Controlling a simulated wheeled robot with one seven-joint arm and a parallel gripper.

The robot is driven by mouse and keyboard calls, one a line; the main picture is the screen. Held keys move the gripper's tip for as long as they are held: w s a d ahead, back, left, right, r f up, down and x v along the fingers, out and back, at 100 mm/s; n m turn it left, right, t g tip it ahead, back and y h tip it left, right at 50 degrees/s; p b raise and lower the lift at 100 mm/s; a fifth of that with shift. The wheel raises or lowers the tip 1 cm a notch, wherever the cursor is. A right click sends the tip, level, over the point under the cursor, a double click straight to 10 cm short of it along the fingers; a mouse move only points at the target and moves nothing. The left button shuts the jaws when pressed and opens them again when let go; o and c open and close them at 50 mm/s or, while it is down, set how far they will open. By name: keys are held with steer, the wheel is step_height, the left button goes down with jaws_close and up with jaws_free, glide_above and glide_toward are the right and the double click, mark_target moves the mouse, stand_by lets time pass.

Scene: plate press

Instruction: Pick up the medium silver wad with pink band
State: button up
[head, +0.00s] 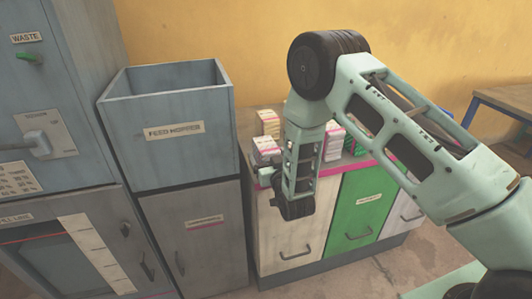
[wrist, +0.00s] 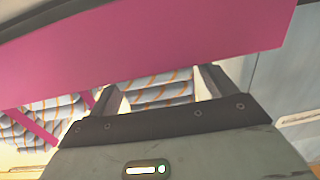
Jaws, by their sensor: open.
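My gripper (head: 264,176) is at the front left corner of the low cabinet in the head view, beside a light wad with pink on it (head: 265,148). In the wrist view the jaws (wrist: 158,84) are open, and silver, orange-striped pieces (wrist: 160,97) show between and behind the fingers. A wide pink strip (wrist: 160,55) crosses close to the wrist camera; I cannot tell whether it is a wad's band or the cabinet's edge. Which wad is the medium silver one is unclear. My arm hides part of the cabinet top.
More small stacks stand on the cabinet top, including one at the back (head: 268,120) and one right of my arm (head: 334,142). A grey feed hopper (head: 170,150) rises to the left. The cabinet has a green door (head: 352,210). Open floor lies in front.

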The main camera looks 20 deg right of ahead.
steer(key=shift+w, duration=1.05)
steer(key=c, duration=1.1)
steer(key=shift+r, duration=0.1)
step_height(320, 180, up, 10)
steer(key=shift+f+b, duration=0.1)
steer(key=shift+b, duration=0.2)
